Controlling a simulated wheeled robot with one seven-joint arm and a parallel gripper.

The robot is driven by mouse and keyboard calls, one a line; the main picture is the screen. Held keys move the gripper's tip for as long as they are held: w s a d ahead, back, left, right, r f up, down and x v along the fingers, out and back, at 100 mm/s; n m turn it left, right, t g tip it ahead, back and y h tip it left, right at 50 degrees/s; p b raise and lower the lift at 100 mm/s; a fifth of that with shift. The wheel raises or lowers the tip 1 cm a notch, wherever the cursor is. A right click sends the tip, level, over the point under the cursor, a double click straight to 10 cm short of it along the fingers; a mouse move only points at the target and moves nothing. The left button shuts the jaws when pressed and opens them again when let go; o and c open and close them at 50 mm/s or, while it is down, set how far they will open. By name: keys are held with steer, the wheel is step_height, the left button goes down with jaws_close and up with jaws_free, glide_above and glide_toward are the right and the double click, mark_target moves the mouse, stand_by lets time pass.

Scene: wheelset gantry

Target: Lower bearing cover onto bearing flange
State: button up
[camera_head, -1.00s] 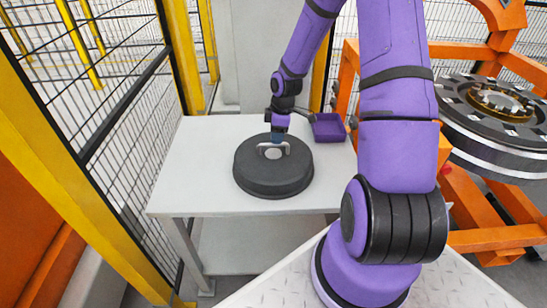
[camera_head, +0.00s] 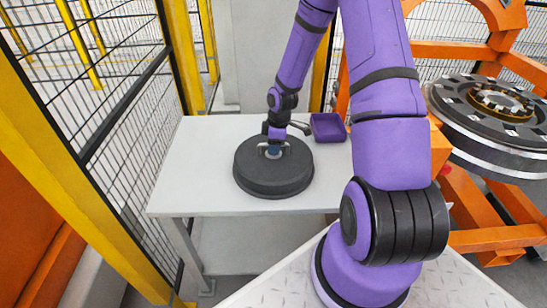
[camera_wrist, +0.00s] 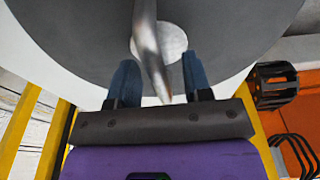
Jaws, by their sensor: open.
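The bearing cover (camera_head: 273,181) is a dark grey round disc with a silver handle on top. It lies flat on the white table (camera_head: 195,160). My gripper (camera_head: 273,151) points down at the handle. In the wrist view my gripper (camera_wrist: 158,80) is open, with one blue finger on each side of the silver handle (camera_wrist: 148,45) and gaps between. The bearing flange (camera_head: 501,101), a dark ring with a brassy toothed centre on a wheel, is at the right, apart from the cover. My arm hides part of the space between them.
A purple bin (camera_head: 328,127) stands on the table behind and right of the cover. An orange frame (camera_head: 500,235) holds the wheel at the right. A yellow-posted mesh fence (camera_head: 90,110) borders the table's left. The table's left part is clear.

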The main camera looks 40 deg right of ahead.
steer(key=shift+f, duration=0.1)
stand_by(0.3)
jaws_close()
